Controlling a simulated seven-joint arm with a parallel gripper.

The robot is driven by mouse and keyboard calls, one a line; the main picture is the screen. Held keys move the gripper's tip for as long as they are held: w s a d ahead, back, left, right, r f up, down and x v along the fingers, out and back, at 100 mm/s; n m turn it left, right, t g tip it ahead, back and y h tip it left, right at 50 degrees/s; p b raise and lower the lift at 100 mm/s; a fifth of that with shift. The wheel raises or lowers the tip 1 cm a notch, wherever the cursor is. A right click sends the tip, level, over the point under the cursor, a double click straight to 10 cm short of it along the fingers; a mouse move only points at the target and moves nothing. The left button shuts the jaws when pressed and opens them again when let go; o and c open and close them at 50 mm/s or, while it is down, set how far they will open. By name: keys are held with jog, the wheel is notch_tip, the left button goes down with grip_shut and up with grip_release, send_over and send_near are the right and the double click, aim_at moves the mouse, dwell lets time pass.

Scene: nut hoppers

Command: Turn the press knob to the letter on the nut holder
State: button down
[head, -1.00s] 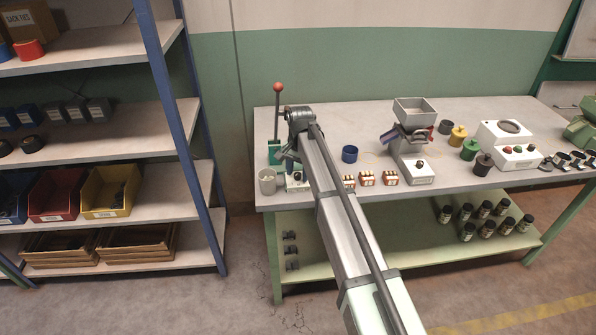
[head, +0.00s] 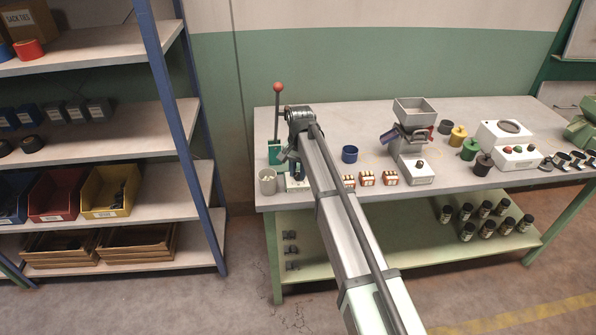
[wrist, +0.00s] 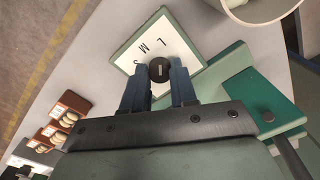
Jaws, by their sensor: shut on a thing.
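The press (head: 275,153) stands at the left end of the bench, its lever topped by a red ball. Its white dial plate (wrist: 152,38) carries the letters L, M and a partly hidden S. The black round knob (wrist: 159,69) on that plate has a pale pointer line. My gripper (wrist: 160,82) is shut on the knob, one blue finger on each side. In the head view my gripper (head: 292,166) is partly hidden by my arm. The small orange-brown boxes with nuts (wrist: 71,106) may be nut holders; I cannot read a letter on them.
A pale cup (head: 267,182) stands just left of the dial plate; its rim shows in the wrist view (wrist: 232,12). A blue cup (head: 349,154) and a grey hopper machine (head: 415,150) stand to the right. A shelf rack (head: 180,140) is on the left.

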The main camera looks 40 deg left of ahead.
aim_at(298, 173)
jog(key=n, duration=0.8)
jog(key=shift+n, duration=0.4)
jog(key=n, duration=0.4)
jog(key=shift+a, duration=0.1)
jog(key=shift+n, duration=1.9)
jog(key=c, duration=0.9)
grip_release()
jog(key=r, duration=1.4)
jog(key=shift+w, duration=0.25)
